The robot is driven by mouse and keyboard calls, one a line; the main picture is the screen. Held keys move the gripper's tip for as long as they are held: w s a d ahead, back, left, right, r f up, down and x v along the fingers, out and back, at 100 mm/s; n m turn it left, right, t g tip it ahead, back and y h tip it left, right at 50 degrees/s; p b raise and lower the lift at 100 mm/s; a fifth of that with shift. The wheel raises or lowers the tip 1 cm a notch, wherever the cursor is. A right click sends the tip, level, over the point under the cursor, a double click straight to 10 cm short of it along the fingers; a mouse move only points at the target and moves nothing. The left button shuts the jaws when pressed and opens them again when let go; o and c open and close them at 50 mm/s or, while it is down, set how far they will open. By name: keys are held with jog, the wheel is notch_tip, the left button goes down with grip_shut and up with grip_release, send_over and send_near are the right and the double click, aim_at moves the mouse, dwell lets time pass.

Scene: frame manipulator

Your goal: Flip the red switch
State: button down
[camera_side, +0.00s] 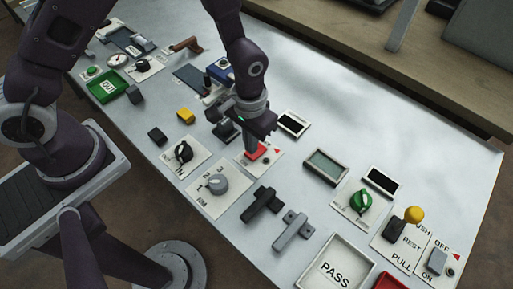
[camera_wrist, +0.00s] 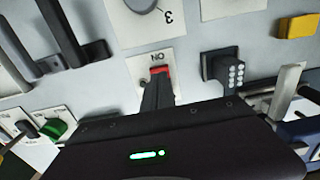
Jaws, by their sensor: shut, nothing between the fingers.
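The red switch (camera_side: 253,155) sits on a small white plate on the panel, in the middle of the side view. In the wrist view the red switch (camera_wrist: 159,71) shows at the fingertips, with the letters "ON" on its plate just beyond it. My gripper (camera_side: 250,146) points down over the switch with its fingers together and nothing between them. In the wrist view my gripper (camera_wrist: 158,84) covers most of the switch. The fingertips are at or very close to the red part; I cannot tell if they touch.
A grey knob (camera_side: 217,184) on a numbered plate and black (camera_side: 262,203) and grey (camera_side: 291,231) handles stand near the switch. A dark block with white dots (camera_wrist: 222,68) is beside my fingers.

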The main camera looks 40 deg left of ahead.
jog(key=shift+f, duration=1.05)
dwell(0.4)
jog(key=shift+r, duration=3.55)
